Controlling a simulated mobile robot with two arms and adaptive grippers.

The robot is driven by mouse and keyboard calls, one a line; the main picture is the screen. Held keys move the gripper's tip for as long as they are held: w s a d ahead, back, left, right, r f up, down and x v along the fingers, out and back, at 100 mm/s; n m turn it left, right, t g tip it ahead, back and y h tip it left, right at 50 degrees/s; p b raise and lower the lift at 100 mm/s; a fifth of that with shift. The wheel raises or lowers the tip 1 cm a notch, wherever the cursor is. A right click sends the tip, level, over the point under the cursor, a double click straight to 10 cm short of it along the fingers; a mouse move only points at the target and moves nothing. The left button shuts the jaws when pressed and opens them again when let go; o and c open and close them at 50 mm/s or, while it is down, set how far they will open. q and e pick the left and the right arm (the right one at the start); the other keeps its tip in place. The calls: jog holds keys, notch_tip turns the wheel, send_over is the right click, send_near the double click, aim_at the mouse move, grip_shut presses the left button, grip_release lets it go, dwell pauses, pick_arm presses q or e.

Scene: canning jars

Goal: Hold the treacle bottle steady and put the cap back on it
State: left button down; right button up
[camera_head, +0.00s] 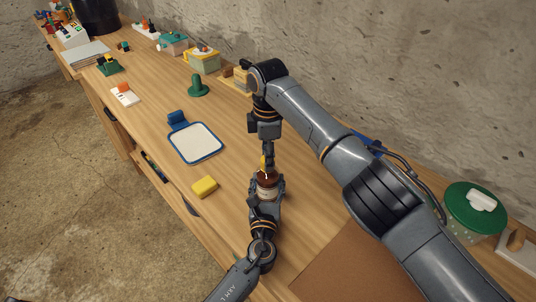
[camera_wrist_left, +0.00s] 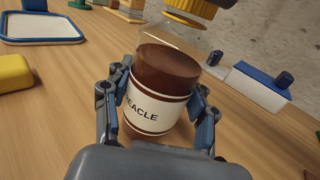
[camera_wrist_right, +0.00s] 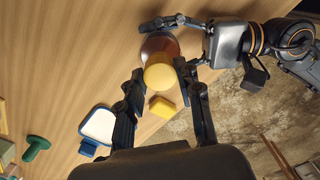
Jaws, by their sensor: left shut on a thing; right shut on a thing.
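The treacle bottle (camera_head: 267,192) stands upright on the wooden bench, a brown jar with a white label reading TREACLE in the left wrist view (camera_wrist_left: 158,112). Its top is uncapped. My left gripper (camera_wrist_left: 160,105) is shut on the bottle, one finger on each side. The ridged yellow cap (camera_wrist_left: 188,14) is above the bottle, apart from its rim, toward the upper right in the left wrist view. My right gripper (camera_wrist_right: 162,80) is shut on the cap (camera_wrist_right: 160,77), which overlaps the bottle (camera_wrist_right: 163,45) in the right wrist view. My right gripper (camera_head: 267,160) partly hides the cap in the head view.
A yellow block (camera_head: 204,187) and a blue-rimmed white tray (camera_head: 195,143) lie left of the bottle. A green knobbed piece (camera_head: 197,88) is farther back. A brown mat (camera_head: 345,272) and a green-lidded container (camera_head: 458,212) are at right. Bare wood surrounds the bottle.

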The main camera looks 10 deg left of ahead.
jog(key=m, duration=0.3)
jog(key=o, duration=0.7)
jog(key=shift+r, duration=2.25)
jog(key=shift+r, duration=0.1)
